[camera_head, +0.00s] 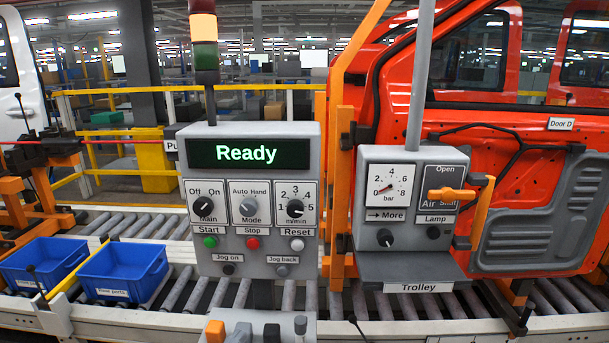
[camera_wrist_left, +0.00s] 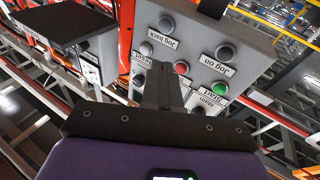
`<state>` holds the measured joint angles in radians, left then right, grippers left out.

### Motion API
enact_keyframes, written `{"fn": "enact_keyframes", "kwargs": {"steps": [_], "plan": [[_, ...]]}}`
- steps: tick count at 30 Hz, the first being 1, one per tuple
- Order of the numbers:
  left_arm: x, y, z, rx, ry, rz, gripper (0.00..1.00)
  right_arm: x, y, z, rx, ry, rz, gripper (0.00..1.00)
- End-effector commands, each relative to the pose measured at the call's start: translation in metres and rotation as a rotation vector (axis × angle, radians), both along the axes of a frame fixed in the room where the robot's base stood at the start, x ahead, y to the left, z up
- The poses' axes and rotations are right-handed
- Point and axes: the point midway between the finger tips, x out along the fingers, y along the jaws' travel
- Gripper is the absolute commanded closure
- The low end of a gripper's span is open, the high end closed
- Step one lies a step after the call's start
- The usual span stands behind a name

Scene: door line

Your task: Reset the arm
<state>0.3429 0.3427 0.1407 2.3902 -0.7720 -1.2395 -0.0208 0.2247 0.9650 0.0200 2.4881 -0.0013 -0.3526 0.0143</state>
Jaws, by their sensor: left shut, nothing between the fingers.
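My left gripper (camera_wrist_left: 163,72) shows in the left wrist view with its dark fingers shut and empty. They point toward the grey control panel (camera_wrist_left: 245,35), which appears upside down there; whether they touch it I cannot tell. In that view the red Stop button (camera_wrist_left: 181,67) and green Start button (camera_wrist_left: 220,88) lie close to the fingers. In the head view the control panel (camera_head: 250,160) stands upright, its screen (camera_head: 235,153) reading "Ready", with the Main knob (camera_head: 203,204), Mode knob (camera_head: 249,206) and speed knob (camera_head: 295,208). I cannot make out either gripper clearly in the head view.
The Trolley box (camera_head: 412,163) stands right of the panel, with a gauge, knobs and an orange handle (camera_head: 454,194). An orange door (camera_head: 540,200) hangs behind it. Blue bins (camera_head: 122,272) sit at left by the roller conveyor (camera_head: 440,303). Small blocks (camera_head: 215,331) show at the bottom edge.

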Motion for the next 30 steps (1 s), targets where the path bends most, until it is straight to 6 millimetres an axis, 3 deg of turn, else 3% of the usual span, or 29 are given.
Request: {"fn": "enact_keyframes", "kwargs": {"steps": [5,8,12,16,18,21,24,30], "plan": [[0.003,-0.004,-0.088,-0.017,0.304,0.051,1.0,-0.001,0.0,0.001,0.001,0.003,0.001,1.0],[-0.01,-0.01,-0.156,-0.023,0.544,0.084,1.0,-0.001,0.0,0.0,0.001,0.003,0.001,1.0],[-0.056,-0.022,-0.253,-0.025,0.927,0.121,1.0,-0.001,0.0,0.0,0.0,0.002,0.001,1.0],[-0.12,-0.035,-0.322,-0.021,1.266,0.145,1.0,-0.001,0.0,0.0,0.001,0.003,0.001,1.0],[-0.155,-0.041,-0.347,-0.017,1.425,0.155,1.0,-0.001,0.0,0.0,0.001,0.003,0.001,1.0],[-0.197,-0.048,-0.369,-0.012,1.601,0.166,1.0,-0.001,0.0,0.0,0.001,0.003,0.001,1.0],[-0.224,-0.052,-0.379,-0.009,1.712,0.173,1.0,-0.001,0.0,0.0,0.001,0.003,0.001,1.0],[-0.238,-0.053,-0.383,-0.008,1.769,0.179,1.0,-0.001,0.0,0.0,0.001,0.003,0.001,1.0]]}}
